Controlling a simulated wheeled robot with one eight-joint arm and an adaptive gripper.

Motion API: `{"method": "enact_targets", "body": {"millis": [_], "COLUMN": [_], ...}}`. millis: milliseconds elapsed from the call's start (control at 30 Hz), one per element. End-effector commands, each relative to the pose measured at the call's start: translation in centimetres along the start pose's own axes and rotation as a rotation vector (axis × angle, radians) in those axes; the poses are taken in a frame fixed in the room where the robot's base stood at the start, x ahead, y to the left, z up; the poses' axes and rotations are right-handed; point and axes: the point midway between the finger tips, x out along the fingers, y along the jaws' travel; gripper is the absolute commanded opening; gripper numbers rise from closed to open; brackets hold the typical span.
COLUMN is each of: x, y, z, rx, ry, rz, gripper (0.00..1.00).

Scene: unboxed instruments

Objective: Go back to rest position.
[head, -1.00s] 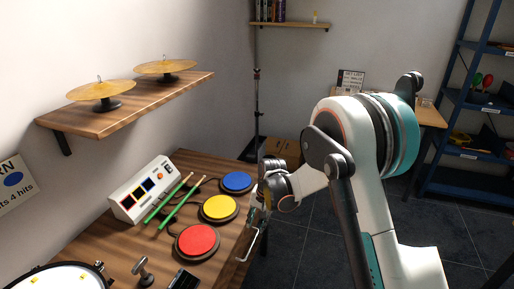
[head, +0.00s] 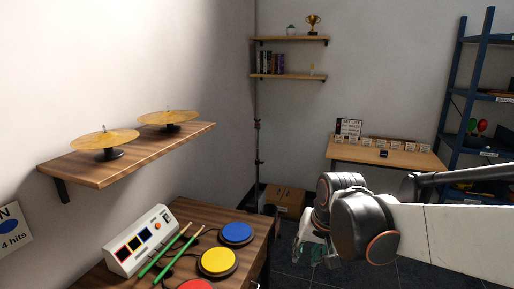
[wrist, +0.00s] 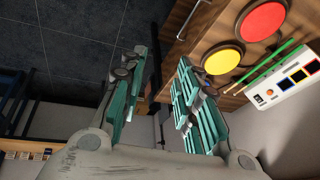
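My gripper (head: 316,252) hangs to the right of the wooden drum table (head: 188,217), beyond its edge and over the dark floor. In the wrist view my gripper (wrist: 157,95) has its two teal-padded fingers apart with nothing between them. Part of my arm (head: 440,235) reaches in from the right in the head view. The blue pad (head: 236,233), the yellow pad (head: 217,262) and the red pad (head: 196,285) lie on the table, the red one cut off by the lower edge. Two green drumsticks (head: 170,257) lie beside the white control box (head: 141,242).
A wall shelf (head: 85,172) with two cymbals (head: 104,139) is at the left. A cardboard box (head: 283,198) and a thin stand (head: 258,150) are on the floor at the back. A wooden desk (head: 385,156) and blue shelving (head: 450,110) stand at the back right.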

Motion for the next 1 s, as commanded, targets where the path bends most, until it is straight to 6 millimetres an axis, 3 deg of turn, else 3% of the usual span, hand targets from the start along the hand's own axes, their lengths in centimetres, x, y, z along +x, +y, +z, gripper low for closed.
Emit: {"method": "enact_targets", "body": {"millis": [100,400,700,1000], "x": [-2.7,-7.3,-9.1,-9.3], "y": [1.7,5.4,8.3,9.3], "z": [2.0,7.4,12.5,14.1], "rx": [-0.027,-0.103,-0.175,-0.201], "ry": [0.042,0.143,0.23,0.259], "rz": [0.008,0.036,0.071,0.086], "gripper": [0.3,0.3,0.3,0.3]}}
